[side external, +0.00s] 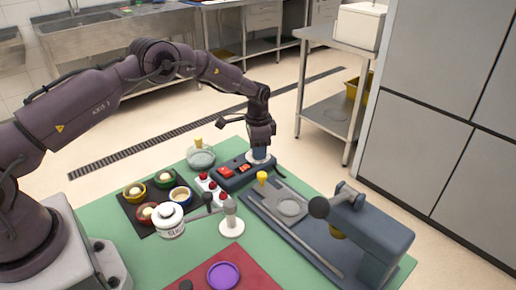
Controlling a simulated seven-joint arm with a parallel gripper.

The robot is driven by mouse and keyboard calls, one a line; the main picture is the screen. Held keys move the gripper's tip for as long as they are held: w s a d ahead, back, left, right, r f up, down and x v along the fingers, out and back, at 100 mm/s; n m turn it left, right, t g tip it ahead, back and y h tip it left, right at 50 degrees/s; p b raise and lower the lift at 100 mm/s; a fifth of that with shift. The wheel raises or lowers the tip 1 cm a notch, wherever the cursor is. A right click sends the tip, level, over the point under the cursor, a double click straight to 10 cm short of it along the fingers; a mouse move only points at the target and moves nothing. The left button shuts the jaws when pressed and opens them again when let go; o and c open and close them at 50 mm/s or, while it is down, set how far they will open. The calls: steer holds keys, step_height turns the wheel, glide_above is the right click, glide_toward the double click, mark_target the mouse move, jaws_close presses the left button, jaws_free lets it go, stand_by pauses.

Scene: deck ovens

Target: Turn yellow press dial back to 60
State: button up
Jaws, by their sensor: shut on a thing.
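My gripper (260,147) points down at the far right end of a dark control box (233,179). It is shut on a dial there. A pale round disc (259,159) shows just under the fingertips. The jaws hide the dial's knob, so its colour and the setting cannot be read. The grey-blue press (376,236) stands to the right of and nearer than the box, with a dark ball-ended lever (319,207). A small yellow knob (262,178) stands at the far left end of the press bed, apart from my gripper.
Red and orange switches (226,171) sit on the box, left of my gripper. A glass bowl (200,157) with a yellow piece is behind it. A dark tray (134,203) with several coloured bowls, a white stand (232,227) and a red mat (245,284) are nearer.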

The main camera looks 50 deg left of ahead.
steer(key=n, duration=0.5)
steer(key=shift+n, duration=0.4)
stand_by(0.4)
steer(key=o, duration=0.9)
step_height(320, 180, up, 13)
